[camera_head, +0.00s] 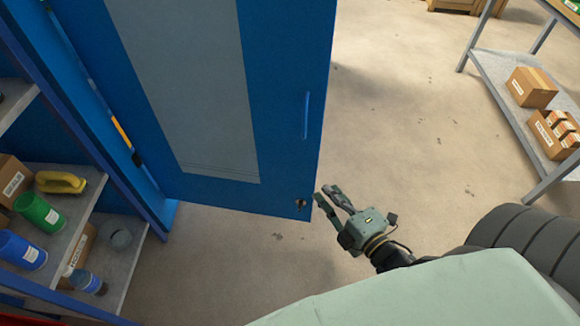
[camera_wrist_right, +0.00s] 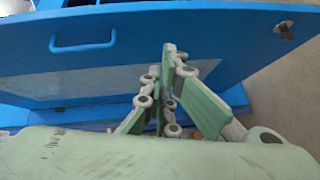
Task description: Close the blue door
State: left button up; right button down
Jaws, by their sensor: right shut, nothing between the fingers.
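The blue door (camera_head: 285,90) stands open in the head view, hinged at the left on the blue cabinet frame (camera_head: 75,110). It has a grey panel, a blue handle (camera_head: 306,115) and a small lock (camera_head: 300,202) near its lower free corner. My right gripper (camera_head: 328,196) is shut and empty, just right of that corner; whether it touches the door I cannot tell. In the right wrist view the door (camera_wrist_right: 205,35) lies beyond the shut fingers (camera_wrist_right: 165,75), with its handle (camera_wrist_right: 83,45) at upper left. My left gripper is not in view.
The cabinet shelves (camera_head: 125,250) at left hold a yellow-handled item (camera_head: 60,182), a green can (camera_head: 38,210), a blue can (camera_head: 20,250) and boxes. A grey rack (camera_head: 500,85) with cardboard boxes (camera_head: 531,87) stands at right. The floor (camera_head: 400,110) between door and rack is clear.

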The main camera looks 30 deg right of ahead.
notch_tip(320, 180, up, 4)
jog(key=a+r+n+t+y, duration=0.1)
jog(key=a+n, duration=0.1)
send_over(304, 148)
jog(key=s+a, duration=0.3)
jog(key=s, duration=0.1)
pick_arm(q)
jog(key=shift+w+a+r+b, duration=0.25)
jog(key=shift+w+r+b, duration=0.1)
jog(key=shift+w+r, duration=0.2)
pick_arm(e)
jog(key=shift+s+d, duration=0.1)
jog(key=shift+d, duration=0.05)
jog(key=shift+d+n, duration=0.1)
jog(key=shift+n, duration=0.2)
